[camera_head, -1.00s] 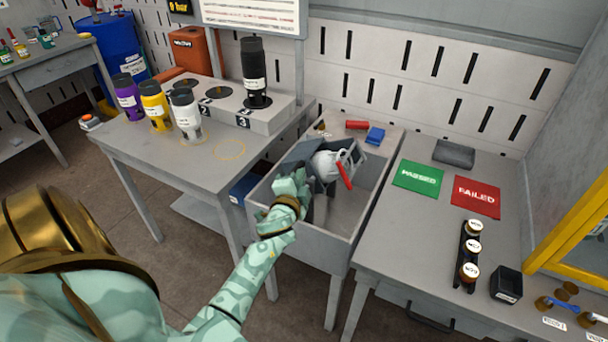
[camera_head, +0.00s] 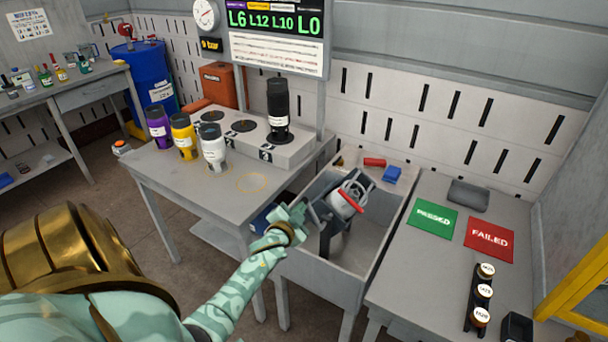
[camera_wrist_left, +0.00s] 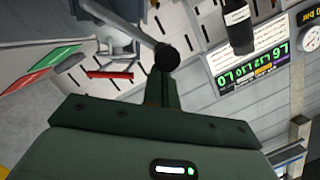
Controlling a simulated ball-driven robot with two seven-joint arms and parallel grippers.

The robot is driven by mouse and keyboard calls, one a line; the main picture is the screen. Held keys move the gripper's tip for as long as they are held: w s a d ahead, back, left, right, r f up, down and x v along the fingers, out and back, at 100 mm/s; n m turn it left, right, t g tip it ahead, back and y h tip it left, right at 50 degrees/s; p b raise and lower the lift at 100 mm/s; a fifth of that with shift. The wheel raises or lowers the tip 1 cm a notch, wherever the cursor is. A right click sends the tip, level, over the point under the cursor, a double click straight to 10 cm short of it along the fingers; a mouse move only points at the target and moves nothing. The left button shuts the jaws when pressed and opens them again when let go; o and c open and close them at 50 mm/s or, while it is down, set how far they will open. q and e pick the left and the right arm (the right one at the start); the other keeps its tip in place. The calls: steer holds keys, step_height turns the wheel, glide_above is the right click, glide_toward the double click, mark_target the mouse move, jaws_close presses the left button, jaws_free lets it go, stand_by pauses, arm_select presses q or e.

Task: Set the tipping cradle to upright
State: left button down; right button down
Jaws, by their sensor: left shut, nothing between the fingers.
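The tipping cradle (camera_head: 326,212) is a dark frame mounted in an open grey trough. It holds a white, caged part (camera_head: 347,192) with a red piece across it and looks tilted. My left gripper (camera_head: 299,213) is at the trough's left side, beside the cradle. In the left wrist view my fingers (camera_wrist_left: 161,90) are shut with nothing between them. A grey rod with a black ball knob (camera_wrist_left: 166,57) shows just beyond the fingertips; I cannot tell whether they touch. The red piece (camera_wrist_left: 110,74) also shows there. My right gripper is out of view.
The trough (camera_head: 375,255) has raised walls close around the cradle. A table with purple, yellow and white bottles (camera_head: 213,148) stands to its left. Green and red mats (camera_head: 432,217) lie on the bench to its right. A black bottle (camera_head: 279,110) stands behind.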

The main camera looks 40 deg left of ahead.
arm_select(q)
steer(key=shift+s+a+f+n+h+p, duration=0.15)
steer(key=shift+a+f+n+p, duration=0.1)
steer(key=shift+a+n, duration=0.25)
steer(key=shift+s+a+f+n+h+p, duration=0.1)
steer(key=shift+a+f+n+h+p, duration=0.15)
steer(key=shift+a, duration=0.3)
steer(key=shift+s+a+f+n+h, duration=0.2)
steer(key=shift+a+f+n, duration=0.4)
steer(key=shift+a+f, duration=0.25)
steer(key=shift+s+a+f+n+h, duration=0.1)
steer(key=shift+s+a+f+n, duration=0.1)
steer(key=shift+a+f+n, duration=0.55)
steer(key=shift+a+r, duration=0.1)
steer(key=shift+a, duration=0.1)
